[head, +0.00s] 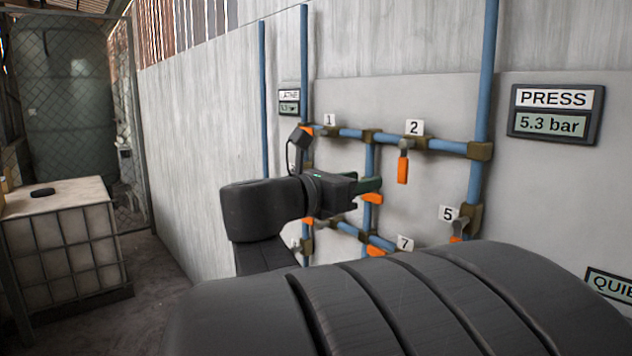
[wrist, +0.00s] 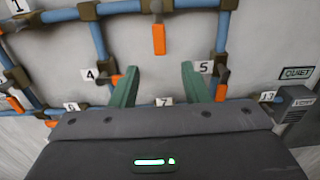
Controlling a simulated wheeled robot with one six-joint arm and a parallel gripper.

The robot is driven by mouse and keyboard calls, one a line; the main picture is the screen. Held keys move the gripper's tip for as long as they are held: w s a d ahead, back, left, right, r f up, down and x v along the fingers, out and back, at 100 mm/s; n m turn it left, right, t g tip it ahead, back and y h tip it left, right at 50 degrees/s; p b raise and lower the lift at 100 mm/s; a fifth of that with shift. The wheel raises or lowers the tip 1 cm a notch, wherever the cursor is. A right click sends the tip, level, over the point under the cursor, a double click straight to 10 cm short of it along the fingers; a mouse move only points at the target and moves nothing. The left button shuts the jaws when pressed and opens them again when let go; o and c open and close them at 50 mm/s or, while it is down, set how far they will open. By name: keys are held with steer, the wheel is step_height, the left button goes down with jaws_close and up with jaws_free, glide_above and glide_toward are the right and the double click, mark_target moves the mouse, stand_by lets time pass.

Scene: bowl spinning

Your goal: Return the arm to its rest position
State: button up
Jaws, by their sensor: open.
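My gripper (head: 370,185) is held out in front of the pipe panel in the head view, with my dark arm behind it. In the wrist view its two green fingers (wrist: 159,78) are spread apart with nothing between them. Blue pipes (head: 350,133) with orange-handled valves run across the wall. The orange handle at label 2 (head: 402,170) hangs straight down. It also shows in the wrist view (wrist: 159,40), beyond the fingertips. In the wrist view the right finger is close to the valve at label 5 (wrist: 221,90); I cannot tell whether they touch.
A PRESS display (head: 553,112) reads 5.3 bar on the wall at right. A QUIET sign (wrist: 297,73) and a grey box (wrist: 295,103) are at the right in the wrist view. A caged white tank (head: 65,235) stands at left, with open floor (head: 160,275) beside it.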

mark_target(399, 169)
steer(key=p+x, duration=0.1)
steer(key=x, duration=1.3)
steer(key=shift+s+a, duration=0.1)
steer(key=shift+a, duration=0.1)
stand_by(0.3)
steer(key=b+v, duration=0.1)
steer(key=v, duration=1.3)
steer(key=p+x, duration=0.1)
steer(key=x, duration=1.3)
steer(key=shift+d, duration=0.2)
steer(key=shift+w+a+m+b, duration=0.2)
steer(key=shift+w+m, duration=0.05)
steer(key=shift+m, duration=0.35)
steer(key=shift+w+a+m+b, duration=0.15)
steer(key=shift+w+a+m, duration=0.1)
steer(key=shift+m, duration=0.35)
